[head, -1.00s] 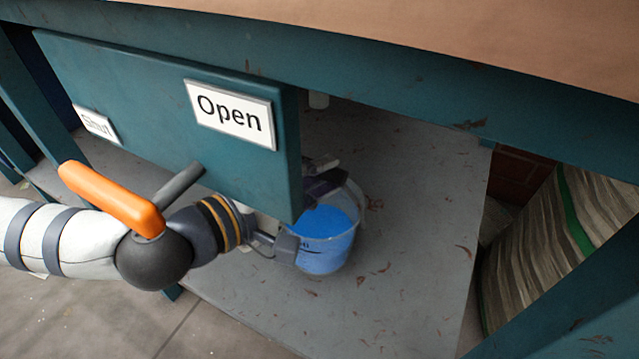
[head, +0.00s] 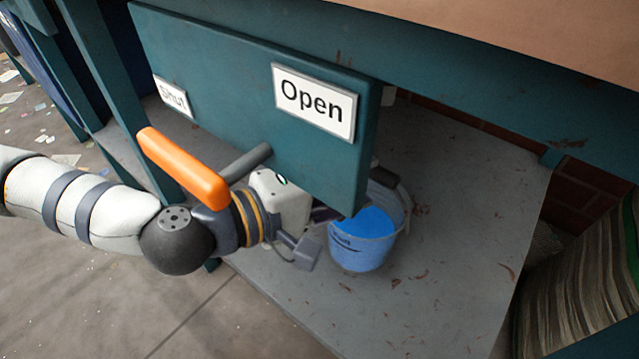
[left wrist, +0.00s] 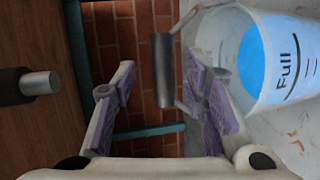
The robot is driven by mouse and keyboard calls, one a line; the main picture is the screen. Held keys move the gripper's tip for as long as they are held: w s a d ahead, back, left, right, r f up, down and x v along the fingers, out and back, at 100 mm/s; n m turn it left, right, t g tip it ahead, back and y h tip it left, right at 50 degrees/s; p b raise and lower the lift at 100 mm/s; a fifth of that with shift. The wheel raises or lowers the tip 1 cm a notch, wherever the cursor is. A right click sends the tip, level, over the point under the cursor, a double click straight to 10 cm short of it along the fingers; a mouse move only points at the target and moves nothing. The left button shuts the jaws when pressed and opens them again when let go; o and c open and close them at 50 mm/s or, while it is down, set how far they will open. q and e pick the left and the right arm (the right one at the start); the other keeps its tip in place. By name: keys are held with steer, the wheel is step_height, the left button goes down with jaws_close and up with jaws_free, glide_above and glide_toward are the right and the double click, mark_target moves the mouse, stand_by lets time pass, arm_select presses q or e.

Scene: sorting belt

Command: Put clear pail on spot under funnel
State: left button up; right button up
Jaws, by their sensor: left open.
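The clear pail (head: 352,252), holding blue contents, stands upright on the grey surface under the bench. Its "Full" mark shows in the left wrist view (left wrist: 285,60). My left gripper (head: 314,232) is open and empty, just left of the pail and partly hidden by the panel. In the left wrist view, the dark grip of the pail's bail (left wrist: 162,70) appears between the open fingers; I cannot tell whether they touch it. The spot is not visible. My right gripper is out of view.
A teal panel (head: 235,85) with "Open" and "Shut" signs and an orange handle (head: 182,168) hangs in front, close to my left arm. A stack of paper-like sheets (head: 580,280) stands at right.

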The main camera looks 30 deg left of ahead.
arm_select(q)
steer(key=p+v, duration=0.5)
steer(key=v, duration=0.3)
steer(key=shift+s+a, duration=0.2)
steer(key=shift+s, duration=0.15)
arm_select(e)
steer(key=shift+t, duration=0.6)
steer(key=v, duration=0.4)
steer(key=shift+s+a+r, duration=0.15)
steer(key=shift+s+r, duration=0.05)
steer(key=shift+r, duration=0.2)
